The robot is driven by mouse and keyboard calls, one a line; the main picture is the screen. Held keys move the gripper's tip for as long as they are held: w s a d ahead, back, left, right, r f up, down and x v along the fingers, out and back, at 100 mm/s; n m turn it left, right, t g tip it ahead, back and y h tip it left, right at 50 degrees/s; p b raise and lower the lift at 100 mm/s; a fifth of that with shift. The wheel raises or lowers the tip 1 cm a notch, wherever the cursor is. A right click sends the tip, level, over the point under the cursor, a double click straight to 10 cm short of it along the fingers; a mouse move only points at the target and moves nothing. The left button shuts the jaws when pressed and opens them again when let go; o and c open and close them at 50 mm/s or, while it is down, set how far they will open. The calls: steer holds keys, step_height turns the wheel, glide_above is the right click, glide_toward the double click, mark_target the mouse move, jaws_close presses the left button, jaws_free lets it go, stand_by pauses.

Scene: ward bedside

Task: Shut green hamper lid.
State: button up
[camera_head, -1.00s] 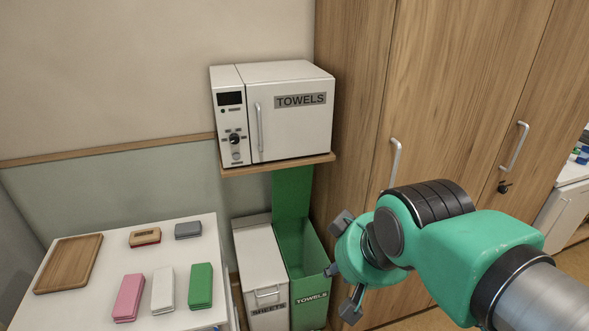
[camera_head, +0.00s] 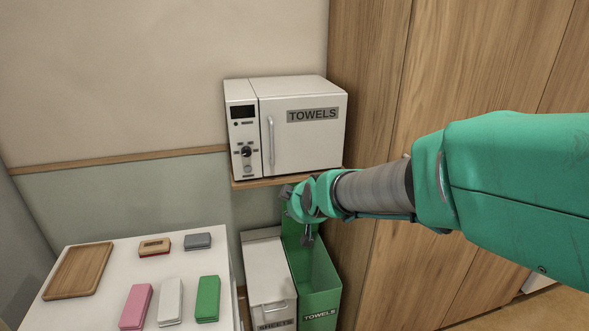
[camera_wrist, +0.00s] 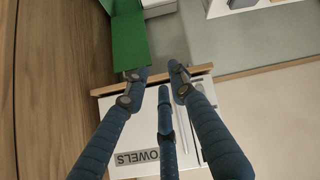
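The green hamper (camera_head: 318,292), labelled TOWELS, stands on the floor below the shelf. Its green lid (camera_head: 292,231) is up, standing at the back, and the hamper mouth is open. My gripper (camera_head: 297,215) is in front of the lid's upper part and hides some of it, just under the shelf edge. In the wrist view the three blue fingers of my gripper (camera_wrist: 157,88) are spread with nothing between them. The green lid (camera_wrist: 130,40) shows there beyond the fingertips at the upper left. I cannot tell whether a finger touches it.
A white TOWELS cabinet (camera_head: 306,150) sits on a wooden shelf (camera_head: 250,184) right above my gripper. A white SHEETS hamper (camera_head: 268,276) stands left of the green one. A tall wooden wardrobe (camera_head: 385,80) is close on the right. A white table (camera_head: 206,260) holds several small items.

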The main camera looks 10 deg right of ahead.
steer(key=w+f+n+t+h, duration=0.2)
steer(key=w+f+n+t, duration=0.15)
steer(key=w+f, duration=1.45)
steer(key=w+d+r+n+t+h, duration=0.1)
steer(key=w+d+n+h, duration=0.1)
steer(key=w+d, duration=0.3)
steer(key=w+d+r+n+t+h+p, duration=0.1)
steer(key=w+d+r+n+h, duration=0.1)
steer(key=w+d, duration=0.4)
steer(key=w+h, duration=0.1)
steer(key=w, duration=0.2)
steer(key=shift+w+d+t, duration=0.15)
steer(key=shift+d+t, duration=0.1)
steer(key=shift+t, duration=0.1)
steer(key=shift+w, duration=0.15)
steer(key=b+x, duration=0.2)
steer(key=x, duration=1.1)
steer(key=shift+w+d+r, duration=0.15)
steer(key=shift+w+d, duration=0.05)
steer(key=shift+d, duration=0.05)
steer(key=shift+c, duration=0.3)
